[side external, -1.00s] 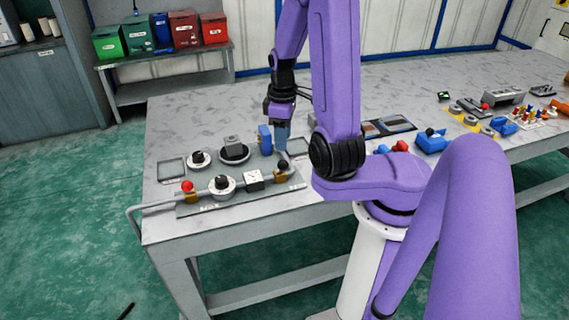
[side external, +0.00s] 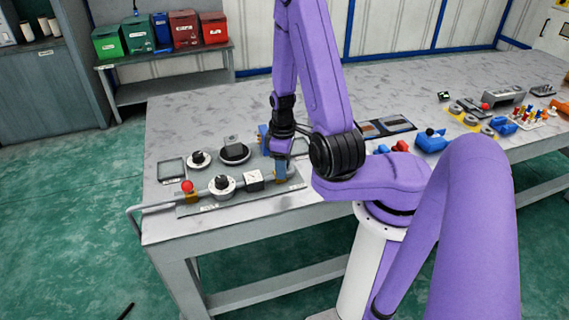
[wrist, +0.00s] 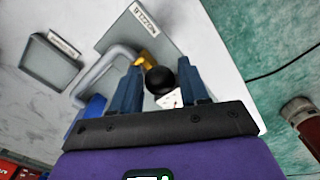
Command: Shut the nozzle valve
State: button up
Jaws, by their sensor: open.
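The nozzle valve shows in the wrist view as a black ball knob (wrist: 160,80) with a yellow body (wrist: 146,62) just beyond it. It sits by the bent grey pipe (wrist: 105,66), near the nozzle label (wrist: 145,18). My gripper (wrist: 160,68) is open, with one blue finger on each side of the knob in this view. I cannot tell whether either finger touches it. In the side view my gripper (side external: 281,174) is low over the right end of the pipe panel (side external: 232,201), and the black knob is hidden behind it.
Along the pipe are a red-knobbed valve (side external: 187,187), a round wheel (side external: 221,186) and a white gauge box (side external: 253,180). Behind them stand two round dials (side external: 199,160) (side external: 235,153) and an empty tray (side external: 171,169). Blue parts are close behind my gripper.

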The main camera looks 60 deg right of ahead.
dwell(0.4)
jog(key=shift+w+d+r, duration=0.25)
jog(key=shift+w+d, duration=0.4)
jog(key=shift+w+d+r, duration=0.2)
jog(key=shift+w+d, duration=0.45)
jog(key=shift+o, duration=0.3)
jog(key=shift+w+d+f, duration=0.3)
jog(key=shift+w+d, duration=0.45)
jog(key=shift+o, duration=0.3)
jog(key=shift+r, duration=0.1)
notch_tip(320, 180, up, 8)
jog(key=shift+s+a, duration=0.15)
dwell(0.6)
